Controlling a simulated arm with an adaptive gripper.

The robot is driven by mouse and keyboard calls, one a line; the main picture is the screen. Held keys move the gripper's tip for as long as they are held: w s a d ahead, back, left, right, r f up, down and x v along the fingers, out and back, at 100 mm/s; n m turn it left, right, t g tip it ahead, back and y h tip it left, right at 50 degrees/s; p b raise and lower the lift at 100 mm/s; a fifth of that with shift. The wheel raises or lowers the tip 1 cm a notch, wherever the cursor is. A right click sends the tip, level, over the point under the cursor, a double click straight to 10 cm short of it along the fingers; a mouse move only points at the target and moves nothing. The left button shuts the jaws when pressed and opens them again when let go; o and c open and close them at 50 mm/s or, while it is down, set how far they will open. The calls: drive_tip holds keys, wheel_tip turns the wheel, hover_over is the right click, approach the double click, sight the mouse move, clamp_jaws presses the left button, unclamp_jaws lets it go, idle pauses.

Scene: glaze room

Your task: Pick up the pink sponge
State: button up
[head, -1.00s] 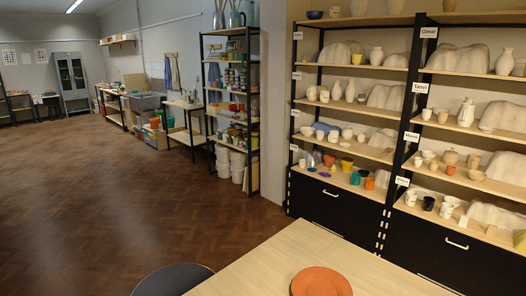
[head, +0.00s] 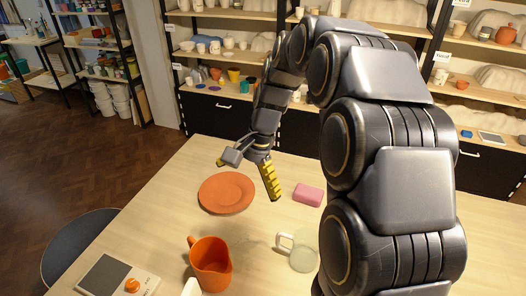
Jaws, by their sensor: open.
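The pink sponge (head: 308,195) lies flat on the pale wooden table (head: 160,219), right of the middle in the head view. It is a small block with rounded corners, and most of it is in plain sight. My gripper (head: 246,180) has yellow finger pads and is open and empty. It hangs above the table to the left of the sponge, with one finger near the orange plate's right edge. It is apart from the sponge.
An orange plate (head: 227,193) lies left of the sponge. A dark stool (head: 72,243) is at the left. Pottery shelves stand behind.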

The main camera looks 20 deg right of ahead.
drive_tip(key=w+d+f+m, duration=0.4)
drive_tip(key=w+d, duration=0.2)
drive_tip(key=m+t, duration=0.3)
drive_tip(key=m, duration=0.9)
hover_over(311, 192)
drive_tip(key=s+d, duration=0.2)
wheel_tip(311, 192, down, 18)
drive_tip(key=shift+d+r, duration=0.1)
drive_tip(key=shift+d, duration=0.05)
drive_tip(key=shift+f+h, duration=0.3)
drive_tip(key=shift+x, duration=0.9)
drive_tip(key=x, duration=0.3)
drive_tip(key=a+x, duration=0.1)
drive_tip(key=x, duration=0.1)
drive_tip(key=shift+w, duration=0.4)
drive_tip(key=shift+r, duration=0.1)
drive_tip(key=c, duration=1)
